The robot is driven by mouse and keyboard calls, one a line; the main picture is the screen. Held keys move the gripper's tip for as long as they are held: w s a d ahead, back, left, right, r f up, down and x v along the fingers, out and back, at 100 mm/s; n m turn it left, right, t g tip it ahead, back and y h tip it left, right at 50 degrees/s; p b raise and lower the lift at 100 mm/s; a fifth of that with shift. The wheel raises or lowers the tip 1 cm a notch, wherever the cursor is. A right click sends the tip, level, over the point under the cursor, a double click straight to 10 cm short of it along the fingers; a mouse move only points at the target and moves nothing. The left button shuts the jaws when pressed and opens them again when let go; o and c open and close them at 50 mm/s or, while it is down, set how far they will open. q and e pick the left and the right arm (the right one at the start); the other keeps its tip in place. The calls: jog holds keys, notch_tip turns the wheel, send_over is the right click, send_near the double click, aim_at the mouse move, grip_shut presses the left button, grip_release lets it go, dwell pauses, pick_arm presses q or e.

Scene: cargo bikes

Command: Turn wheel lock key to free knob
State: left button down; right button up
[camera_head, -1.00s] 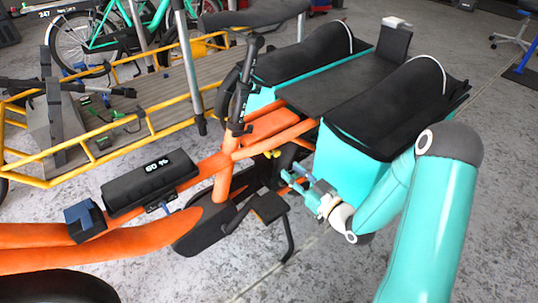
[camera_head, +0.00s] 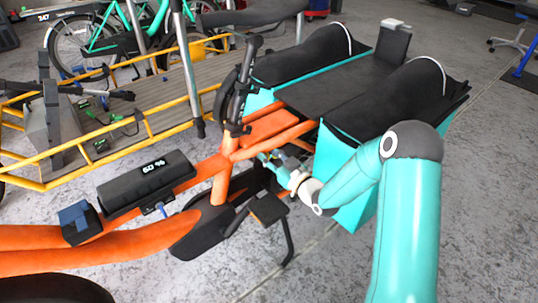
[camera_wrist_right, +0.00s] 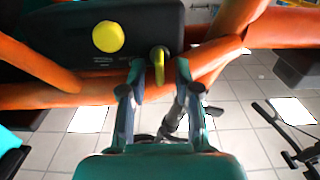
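In the right wrist view a round yellow knob (camera_wrist_right: 108,37) sits on a dark box fixed to the orange frame. To its right is a small key with a yellow, ring-like end (camera_wrist_right: 158,62). My right gripper (camera_wrist_right: 157,92) is open, with its two fingers apart below and on either side of the key. I cannot tell whether they touch it. In the head view my right gripper (camera_head: 270,160) is at the orange bike frame (camera_head: 232,160), under its tubes, and largely hides the knob and key. My left gripper is in neither view.
A teal cargo box (camera_head: 345,165) with black padded covers stands close beside my right arm. A black battery pack (camera_head: 150,180) is on the orange frame, with a pedal (camera_head: 268,208) below. A yellow-railed cargo bike (camera_head: 110,155) stands at the left. Grey floor is free at the front right.

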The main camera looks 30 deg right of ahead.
grip_shut()
jog(key=shift+m, duration=0.3)
jog(key=m+b, duration=0.1)
jog(key=m, duration=0.2)
jog(key=shift+d+f, duration=0.1)
jog(key=shift+d, duration=0.05)
jog(key=m, duration=0.4)
jog(key=shift+d+m, duration=0.2)
jog(key=shift+m, duration=0.2)
jog(key=m, duration=0.3)
jog(key=m+p, duration=0.1)
jog(key=m, duration=0.2)
jog(key=f+m, duration=0.1)
jog(key=m, duration=0.2)
jog(key=shift+d+m, duration=0.3)
jog(key=shift+m, duration=0.1)
